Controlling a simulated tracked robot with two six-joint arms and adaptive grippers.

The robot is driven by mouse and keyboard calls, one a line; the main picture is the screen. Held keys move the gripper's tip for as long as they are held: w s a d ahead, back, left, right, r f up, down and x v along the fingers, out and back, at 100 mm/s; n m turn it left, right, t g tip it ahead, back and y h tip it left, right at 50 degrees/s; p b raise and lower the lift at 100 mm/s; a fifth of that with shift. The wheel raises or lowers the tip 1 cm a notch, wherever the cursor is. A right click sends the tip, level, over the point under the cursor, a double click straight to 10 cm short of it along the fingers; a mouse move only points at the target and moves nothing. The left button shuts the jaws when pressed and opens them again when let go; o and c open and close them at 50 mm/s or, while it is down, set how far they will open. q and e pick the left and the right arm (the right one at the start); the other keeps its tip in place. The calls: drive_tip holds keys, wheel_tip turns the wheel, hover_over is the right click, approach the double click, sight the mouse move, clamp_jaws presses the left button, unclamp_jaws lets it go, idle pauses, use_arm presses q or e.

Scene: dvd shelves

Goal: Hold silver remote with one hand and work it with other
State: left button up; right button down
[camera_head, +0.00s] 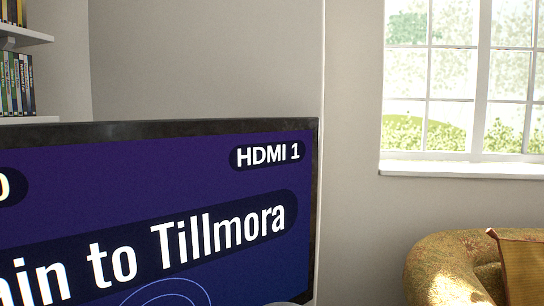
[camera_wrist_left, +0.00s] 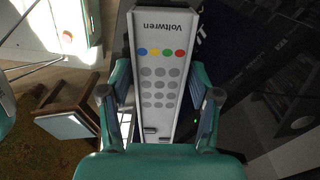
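The silver remote (camera_wrist_left: 160,85) fills the middle of the left wrist view, its button face toward the camera. It has the name Voltwren, a row of coloured buttons and several grey buttons below. My left gripper (camera_wrist_left: 160,95) has its teal fingers along both long sides of the remote and is shut on it. A TV screen (camera_head: 150,225) in the head view shows HDMI 1 and part of a title ending in Tillmora.
Shelves with DVD cases (camera_head: 15,85) are at the left. A window (camera_head: 465,80) is at the right, above a patterned armchair (camera_head: 440,270) with a cushion (camera_head: 522,265). In the left wrist view, a small stool (camera_wrist_left: 68,125) stands on a rug (camera_wrist_left: 25,150).

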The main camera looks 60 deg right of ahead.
use_arm(q)
drive_tip(key=shift+o, duration=0.9)
